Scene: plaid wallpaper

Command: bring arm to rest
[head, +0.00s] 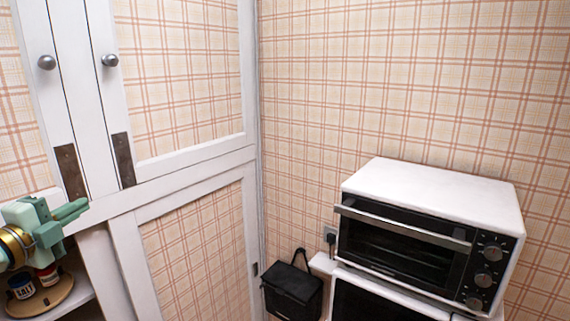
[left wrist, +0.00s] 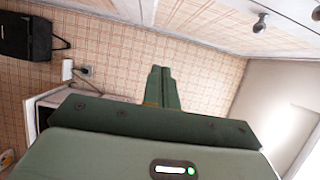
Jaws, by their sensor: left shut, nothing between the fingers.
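My left gripper (head: 72,211) comes in at the lower left of the head view, green, with its fingers pointing right. Its fingers are closed together with nothing between them. It also shows in the left wrist view (left wrist: 161,72), where the closed fingers stand up in the middle. It is in front of the white cabinet, near an open lower shelf. My right gripper is not in either view.
A white cabinet (head: 195,156) with plaid panels fills the left. On a shelf are a round wooden tray (head: 50,298), a blue-and-white jar (head: 22,286) and a red-and-white jar (head: 48,275). A toaster oven (head: 430,190) and a black bag (head: 293,290) are at right.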

